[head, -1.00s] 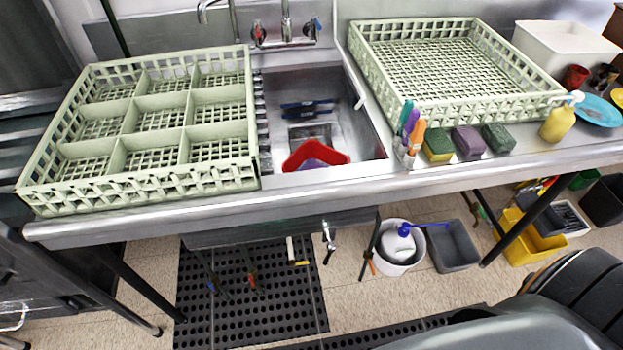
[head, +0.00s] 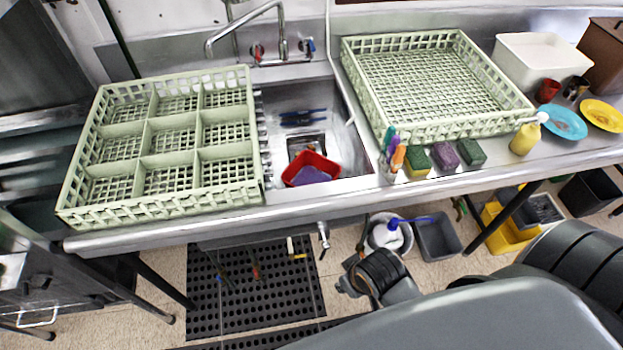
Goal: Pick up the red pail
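A red open-topped tub (head: 330,164), the likeliest match for the red pail, sits in the sink basin with a purple item (head: 309,176) in it. I see no handle on it. A smaller red cup (head: 548,91) stands on the counter at the right. My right arm comes in from the lower right. Its dark end, with what looks like my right gripper (head: 350,285), is in front of and below the counter edge, well apart from the red tub. The fingers are too small and dark to read. My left gripper is not in view.
A divided green rack (head: 160,210) stands left of the sink (head: 350,160), an open green rack (head: 440,130) right of it. The faucet (head: 245,28) reaches over the back. Sponges (head: 444,154), markers (head: 396,155) and a yellow bottle (head: 524,138) line the front right counter.

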